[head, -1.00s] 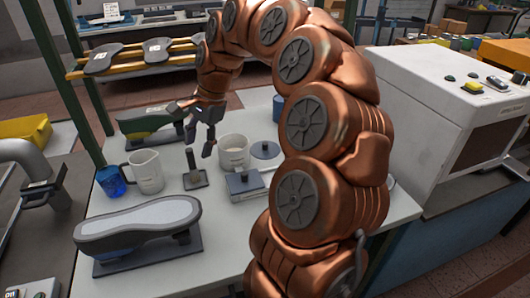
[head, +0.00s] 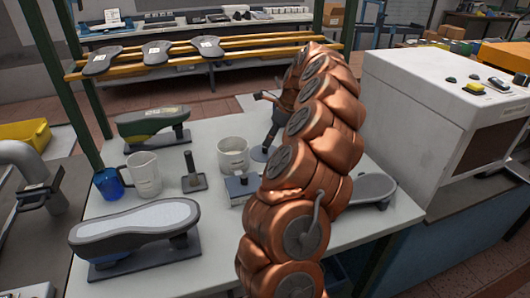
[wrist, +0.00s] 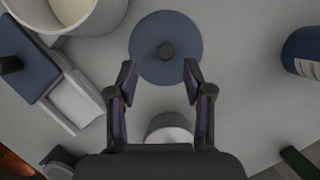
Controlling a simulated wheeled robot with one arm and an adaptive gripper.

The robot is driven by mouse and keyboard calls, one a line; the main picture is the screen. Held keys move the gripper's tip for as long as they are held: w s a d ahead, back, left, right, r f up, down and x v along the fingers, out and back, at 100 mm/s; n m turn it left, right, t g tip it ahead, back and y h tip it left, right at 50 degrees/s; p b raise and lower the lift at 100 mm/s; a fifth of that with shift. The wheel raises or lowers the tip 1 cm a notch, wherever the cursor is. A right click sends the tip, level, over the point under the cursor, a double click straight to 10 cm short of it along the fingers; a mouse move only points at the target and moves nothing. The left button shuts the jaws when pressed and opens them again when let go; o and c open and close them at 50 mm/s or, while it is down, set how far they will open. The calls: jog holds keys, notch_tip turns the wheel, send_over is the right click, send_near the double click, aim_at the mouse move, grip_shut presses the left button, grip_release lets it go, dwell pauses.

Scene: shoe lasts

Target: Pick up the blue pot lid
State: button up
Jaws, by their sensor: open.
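The blue pot lid (wrist: 166,32) is a round, flat disc with a dark knob at its centre. It lies on the pale table in the wrist view, just beyond my fingertips. In the head view only an edge of the lid (head: 259,154) shows beside my arm. My gripper (wrist: 159,66) is open and empty, with its two fingertips apart near the lid's near edge, one on each side of the knob. In the head view my arm hides most of the gripper.
A white pot (head: 233,155) stands left of the lid, with a blue-topped box (head: 240,187) nearby. A shoe last (head: 135,225) lies at front left.

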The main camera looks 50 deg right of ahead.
aim_at(265, 150)
jog(key=shift+d+p+x, duration=0.2)
jog(key=shift+p+x, duration=0.15)
jog(key=shift+x, duration=0.95)
jog(key=shift+d+p+x, duration=0.2)
jog(key=shift+p+x, duration=0.15)
jog(key=shift+x, duration=0.95)
grip_shut()
